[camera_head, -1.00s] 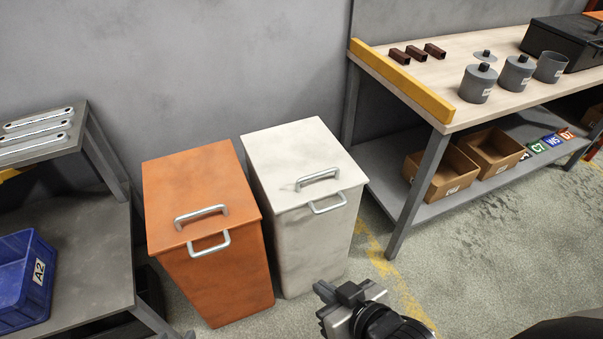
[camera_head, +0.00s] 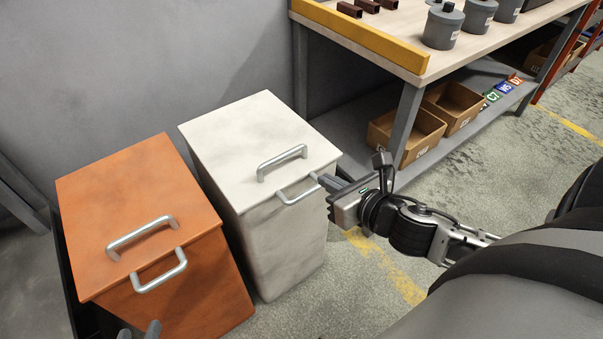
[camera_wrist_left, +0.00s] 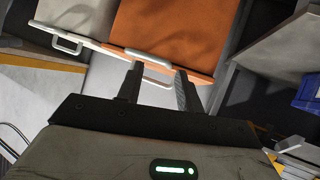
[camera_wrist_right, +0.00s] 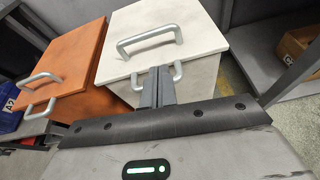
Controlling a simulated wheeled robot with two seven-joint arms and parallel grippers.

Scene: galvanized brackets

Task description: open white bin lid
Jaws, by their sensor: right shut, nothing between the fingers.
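The white bin (camera_head: 285,245) stands beside the orange bin, with its flat white lid (camera_head: 240,125) lying shut. A silver handle (camera_head: 282,162) is on top of the lid, and a second silver handle (camera_head: 299,191) is on the front. My right gripper (camera_head: 326,183) is shut and empty at the right end of the front handle. In the right wrist view its fingers (camera_wrist_right: 156,76) overlap the front handle; contact cannot be told. My left gripper (camera_head: 139,331) is open and empty, low in front of the orange bin, as the left wrist view (camera_wrist_left: 157,78) shows.
The orange bin (camera_head: 190,290) stands left of the white bin, its lid (camera_head: 130,205) shut. A workbench (camera_head: 408,62) with a lower shelf holding cardboard boxes (camera_head: 408,137) is to the right. A grey wall is behind. Floor in front of the shelf is open.

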